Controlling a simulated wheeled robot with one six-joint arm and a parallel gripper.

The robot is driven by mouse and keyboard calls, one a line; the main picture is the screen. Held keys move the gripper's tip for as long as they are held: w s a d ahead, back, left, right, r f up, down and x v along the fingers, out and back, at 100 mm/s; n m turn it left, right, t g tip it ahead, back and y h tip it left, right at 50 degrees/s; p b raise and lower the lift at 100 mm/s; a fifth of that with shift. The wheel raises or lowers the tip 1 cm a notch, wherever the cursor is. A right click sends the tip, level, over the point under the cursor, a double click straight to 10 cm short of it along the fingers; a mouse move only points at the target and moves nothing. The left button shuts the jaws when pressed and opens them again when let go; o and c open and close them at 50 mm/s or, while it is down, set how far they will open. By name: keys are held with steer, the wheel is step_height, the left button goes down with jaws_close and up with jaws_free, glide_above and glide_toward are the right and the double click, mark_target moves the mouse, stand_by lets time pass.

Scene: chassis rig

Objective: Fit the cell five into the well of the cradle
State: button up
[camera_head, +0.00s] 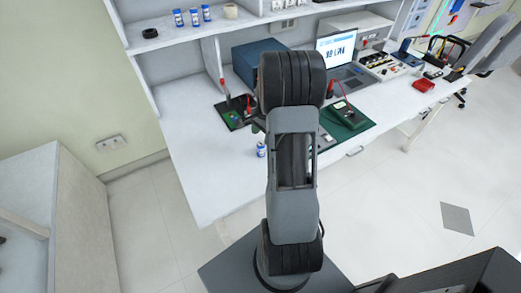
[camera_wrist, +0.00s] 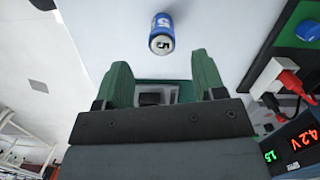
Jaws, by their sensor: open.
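Cell five (camera_wrist: 162,32) is a small blue and white cylinder marked with a 5, on the white bench top. In the head view a blue and white cell (camera_head: 261,150) stands on the bench just left of my arm. My gripper (camera_wrist: 163,75) is open in the wrist view, its green fingers apart. The cell is beyond the fingertips, not between them. A grey and black shape with a green edge (camera_wrist: 155,97) shows between the fingers; I cannot tell whether it is the cradle. My arm hides the gripper in the head view.
Several blue cells (camera_head: 194,16) stand on the shelf. A laptop (camera_head: 338,52), a blue box (camera_head: 258,62) and a green mat (camera_head: 349,127) with a meter are behind or right of my arm. Red and black plugs (camera_wrist: 285,75) are right of my gripper. The bench's front left is clear.

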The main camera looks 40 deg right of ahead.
mark_target(261, 143)
steer(key=shift+w+a+f, duration=0.1)
steer(key=shift+a+f, duration=0.05)
steer(key=shift+f, duration=1.65)
steer(key=shift+w+a+f, duration=0.1)
steer(key=shift+a+f, duration=0.05)
steer(key=shift+f, duration=1.6)
steer(key=shift+s, duration=0.1)
steer(key=c, duration=1)
steer(key=shift+c, duration=0.3)
steer(key=shift+r, duration=0.15)
